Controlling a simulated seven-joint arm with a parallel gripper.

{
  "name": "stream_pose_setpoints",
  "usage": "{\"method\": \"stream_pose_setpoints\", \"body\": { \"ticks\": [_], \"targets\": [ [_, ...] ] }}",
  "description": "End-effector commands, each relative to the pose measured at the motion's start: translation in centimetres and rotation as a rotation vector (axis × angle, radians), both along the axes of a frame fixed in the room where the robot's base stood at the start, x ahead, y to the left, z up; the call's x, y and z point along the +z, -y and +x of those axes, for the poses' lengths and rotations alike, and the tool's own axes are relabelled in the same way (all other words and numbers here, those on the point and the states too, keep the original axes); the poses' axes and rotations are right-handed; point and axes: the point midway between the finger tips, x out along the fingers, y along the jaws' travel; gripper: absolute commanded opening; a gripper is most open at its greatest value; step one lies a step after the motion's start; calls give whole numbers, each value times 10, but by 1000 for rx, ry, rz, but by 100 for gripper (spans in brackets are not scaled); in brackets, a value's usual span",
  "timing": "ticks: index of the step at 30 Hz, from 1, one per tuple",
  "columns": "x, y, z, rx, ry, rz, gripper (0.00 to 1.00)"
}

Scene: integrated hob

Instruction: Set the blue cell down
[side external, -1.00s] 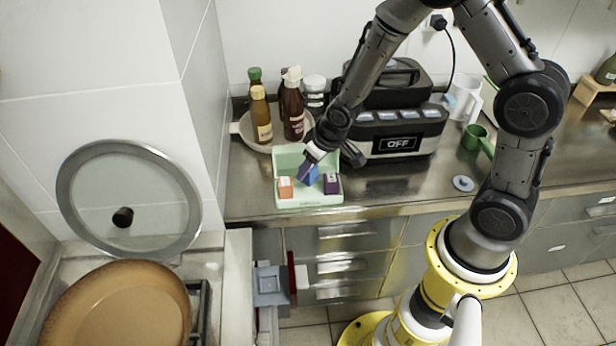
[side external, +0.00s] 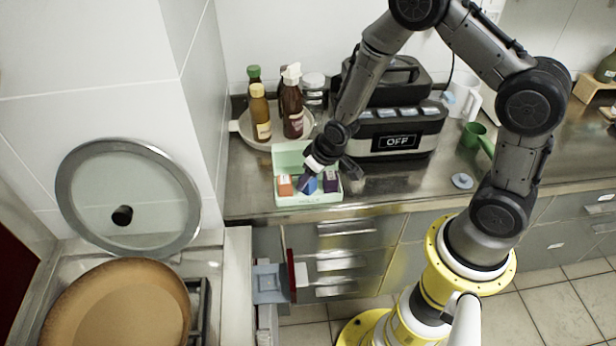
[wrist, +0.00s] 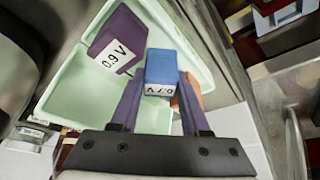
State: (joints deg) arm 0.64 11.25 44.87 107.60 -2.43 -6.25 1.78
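The blue cell (side external: 311,186) is in the pale green box (side external: 309,200), between the orange cell (side external: 285,187) and the purple cell (side external: 331,183). In the wrist view the blue cell (wrist: 162,68) lies between my two dark purple fingers, which reach along its sides. My gripper (wrist: 163,78) appears closed on it. The purple cell (wrist: 117,42), marked 0.9 V, is beside it to the left in that view. The orange cell shows only partly behind the right finger. Whether the blue cell's underside touches the box floor is hidden.
A tray (side external: 240,128) of bottles stands behind the box at left. A dark appliance (side external: 400,140) with an OFF display stands behind right. A green cup (side external: 474,134) and bare steel counter lie further right. The counter's front edge is just before the box.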

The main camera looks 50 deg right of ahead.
Motion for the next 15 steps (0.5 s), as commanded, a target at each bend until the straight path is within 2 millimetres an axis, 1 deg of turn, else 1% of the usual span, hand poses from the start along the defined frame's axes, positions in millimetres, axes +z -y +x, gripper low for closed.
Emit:
{"method": "stream_pose_setpoints", "body": {
  "ticks": [2, 10, 13, 15],
  "targets": [
    [0, 0, 0, 0, 0, 0, 57],
    [3, 0, 0, 0, 1, 0, 57],
    [11, 0, -2, 0, 4, 0, 57],
    [20, 0, -6, 2, 4, -1, 57]
  ]
}}
